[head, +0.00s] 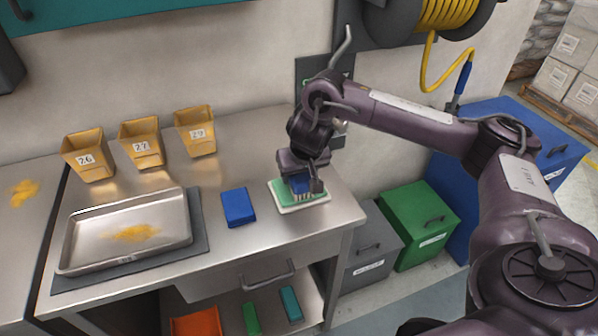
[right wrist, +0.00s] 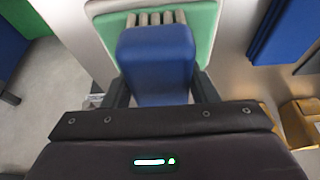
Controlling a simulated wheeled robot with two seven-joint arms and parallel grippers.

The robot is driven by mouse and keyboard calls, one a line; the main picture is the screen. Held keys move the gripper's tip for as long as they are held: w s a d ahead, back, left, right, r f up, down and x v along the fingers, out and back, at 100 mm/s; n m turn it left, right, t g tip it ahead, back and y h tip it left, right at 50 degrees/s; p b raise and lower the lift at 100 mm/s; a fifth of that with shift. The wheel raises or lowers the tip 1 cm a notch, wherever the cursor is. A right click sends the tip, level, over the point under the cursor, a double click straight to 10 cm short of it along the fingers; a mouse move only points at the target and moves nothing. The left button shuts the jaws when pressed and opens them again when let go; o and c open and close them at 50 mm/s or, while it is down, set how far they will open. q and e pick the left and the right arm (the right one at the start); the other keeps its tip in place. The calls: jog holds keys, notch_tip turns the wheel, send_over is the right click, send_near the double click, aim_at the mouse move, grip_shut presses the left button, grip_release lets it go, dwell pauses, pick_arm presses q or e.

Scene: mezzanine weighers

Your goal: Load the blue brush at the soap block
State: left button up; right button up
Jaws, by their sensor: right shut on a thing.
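The blue brush (right wrist: 157,66) has pale bristles, and my right gripper (head: 303,188) is shut on it. In the head view the blue brush (head: 299,184) is held over the soap block (head: 281,195), a green block in a white tray at the right end of the steel table. I cannot tell whether the bristles touch the soap. The gripper hides part of the brush and block in the head view. My left gripper is not in view.
A blue block (head: 238,207) lies left of the soap on the table. A steel tray (head: 75,236) with yellow powder sits on a dark mat further left. Several numbered yellow bins (head: 142,143) stand behind. The table's right edge (head: 353,207) is close to the soap.

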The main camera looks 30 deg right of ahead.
jog(key=shift+f+p, duration=0.1)
jog(key=shift+p, duration=0.2)
dwell(1.1)
notch_tip(320, 180, up, 7)
jog(key=p, duration=0.8)
jog(key=shift+p, duration=0.35)
dwell(0.5)
